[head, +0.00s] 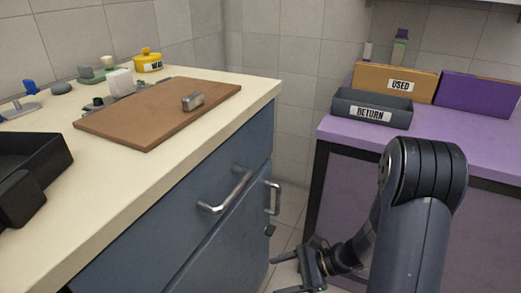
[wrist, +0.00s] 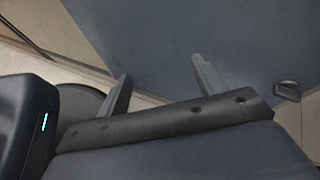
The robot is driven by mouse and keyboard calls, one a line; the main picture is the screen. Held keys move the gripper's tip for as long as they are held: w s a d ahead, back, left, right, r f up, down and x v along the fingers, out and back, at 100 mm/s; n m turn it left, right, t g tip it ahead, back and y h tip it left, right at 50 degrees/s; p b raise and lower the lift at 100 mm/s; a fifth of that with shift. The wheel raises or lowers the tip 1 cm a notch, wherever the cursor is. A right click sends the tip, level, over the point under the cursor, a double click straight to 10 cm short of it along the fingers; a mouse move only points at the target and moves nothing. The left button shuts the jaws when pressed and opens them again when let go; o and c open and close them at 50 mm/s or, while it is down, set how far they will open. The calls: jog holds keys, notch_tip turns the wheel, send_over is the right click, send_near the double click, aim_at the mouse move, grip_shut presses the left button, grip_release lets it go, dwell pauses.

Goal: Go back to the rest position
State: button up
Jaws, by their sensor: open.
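My gripper (head: 296,271) is low in the head view, in front of the blue cabinet (head: 215,235) and below the counter top. Its two fingers are apart with nothing between them. In the wrist view my gripper (wrist: 160,85) also shows open and empty, with the blue cabinet front (wrist: 190,35) behind the fingers. My dark arm stands at the right of the head view and bends down to the left towards the gripper.
The cream counter (head: 75,190) holds a brown board (head: 150,115) with a small metal block (head: 193,101), a black tray (head: 50,155) and a yellow pot (head: 148,62). Metal handles (head: 228,192) jut from the cabinet. A purple table (head: 440,135) carries RETURN (head: 372,108) and USED (head: 395,82) boxes.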

jog(key=shift+s+a+r+n, duration=0.1)
jog(key=shift+s+a+n, duration=0.05)
jog(key=shift+s, duration=0.25)
jog(key=shift+s+a+r+n, duration=0.1)
jog(key=shift+s+n, duration=0.05)
jog(key=shift+s, duration=0.25)
